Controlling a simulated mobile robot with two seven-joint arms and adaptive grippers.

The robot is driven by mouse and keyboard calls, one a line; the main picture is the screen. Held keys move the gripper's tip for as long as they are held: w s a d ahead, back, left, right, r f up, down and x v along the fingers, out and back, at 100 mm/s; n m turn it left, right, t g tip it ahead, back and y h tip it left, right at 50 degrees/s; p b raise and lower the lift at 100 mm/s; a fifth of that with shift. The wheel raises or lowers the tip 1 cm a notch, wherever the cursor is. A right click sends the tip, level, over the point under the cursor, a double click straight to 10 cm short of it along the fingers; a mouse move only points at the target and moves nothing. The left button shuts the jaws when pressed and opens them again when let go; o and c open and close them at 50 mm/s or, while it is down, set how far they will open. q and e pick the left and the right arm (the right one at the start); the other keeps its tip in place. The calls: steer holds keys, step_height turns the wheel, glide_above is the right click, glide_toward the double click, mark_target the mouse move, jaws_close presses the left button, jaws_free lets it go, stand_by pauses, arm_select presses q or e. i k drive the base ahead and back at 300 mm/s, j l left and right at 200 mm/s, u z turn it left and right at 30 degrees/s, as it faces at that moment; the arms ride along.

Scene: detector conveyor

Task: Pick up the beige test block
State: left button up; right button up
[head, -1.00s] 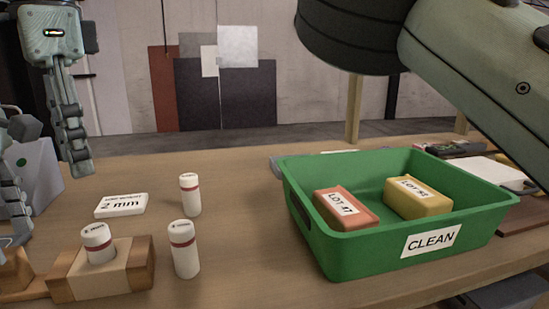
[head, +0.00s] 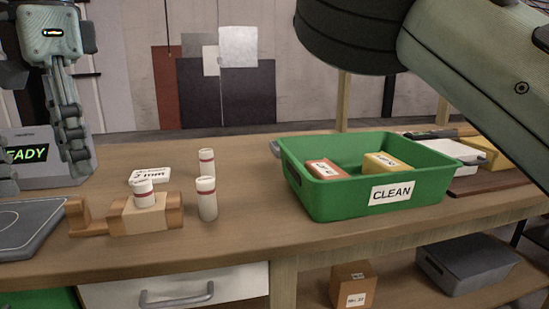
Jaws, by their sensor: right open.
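A wooden block with a paler beige middle (head: 138,220) lies on the table at left, and it looks like the beige test block. A white cylinder with a red band (head: 143,192) stands upright on its top. A lower wooden part extends from its left end. My right gripper (head: 42,182) is at the upper left, pointing down, with its fingers apart and nothing seen between them. In the picture it is above and left of the block, not touching it. The far finger is partly cut off by the left edge. My left gripper is not in view.
Two more red-banded cylinders (head: 207,199) stand right of the block, and a white "2 mm" card (head: 149,176) lies behind it. A green "CLEAN" bin (head: 335,203) holds a red and a yellow block. A grey plate (head: 30,228) and a lit display (head: 25,154) are at left.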

mark_target(122, 217)
steer(key=k, duration=1.5)
